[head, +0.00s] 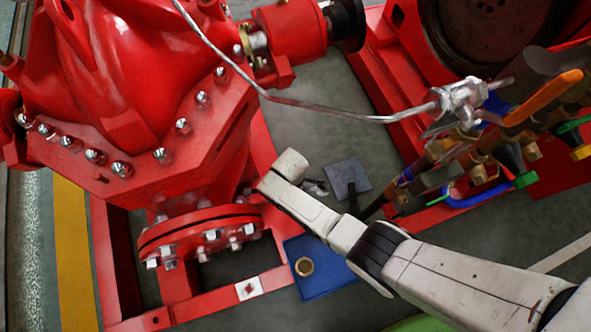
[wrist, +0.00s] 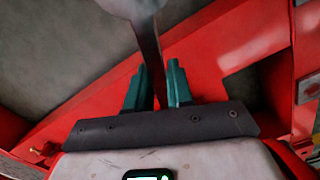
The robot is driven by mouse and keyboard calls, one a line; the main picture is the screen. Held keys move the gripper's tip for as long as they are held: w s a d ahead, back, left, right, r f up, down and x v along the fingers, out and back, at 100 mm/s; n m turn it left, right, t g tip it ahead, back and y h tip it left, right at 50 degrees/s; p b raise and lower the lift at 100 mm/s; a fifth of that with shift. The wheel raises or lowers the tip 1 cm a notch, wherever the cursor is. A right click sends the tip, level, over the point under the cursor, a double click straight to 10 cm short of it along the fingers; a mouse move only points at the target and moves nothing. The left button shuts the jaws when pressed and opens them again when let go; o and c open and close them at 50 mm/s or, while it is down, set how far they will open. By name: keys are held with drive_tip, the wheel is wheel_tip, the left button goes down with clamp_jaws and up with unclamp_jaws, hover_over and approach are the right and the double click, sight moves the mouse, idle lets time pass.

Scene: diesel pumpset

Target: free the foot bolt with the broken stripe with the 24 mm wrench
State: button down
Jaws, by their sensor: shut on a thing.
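In the wrist view, my gripper (wrist: 157,85) has its two teal fingers closed on the dark shank of a wrench (wrist: 148,48). The wrench's wider grey end reaches the top edge and is cut off there. Its size mark is not readable. In the head view, my arm hides my gripper and most of what it holds. A pale square patch with a small bolt-like spot (head: 248,289) lies on the red base frame, left of the blue tray. A pale patch (wrist: 309,88) also shows at the wrist view's right edge. I cannot make out a broken stripe.
A blue tray (head: 328,282) holding a brass ring (head: 304,266) is on the floor. A grey plate (head: 347,176) lies behind my arm.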

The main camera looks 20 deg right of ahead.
drive_tip(key=shift+f, duration=0.2)
drive_tip(key=shift+f+b, duration=0.35)
drive_tip(key=shift+b, duration=0.25)
drive_tip(key=shift+f, duration=0.1)
drive_tip(key=w+n+b, duration=0.9)
drive_tip(key=w+b, duration=0.1)
drive_tip(key=w, duration=0.2)
drive_tip(key=shift+w+d+f, duration=0.15)
drive_tip(key=shift+w+d, duration=0.1)
drive_tip(key=shift+w, duration=0.1)
idle(0.4)
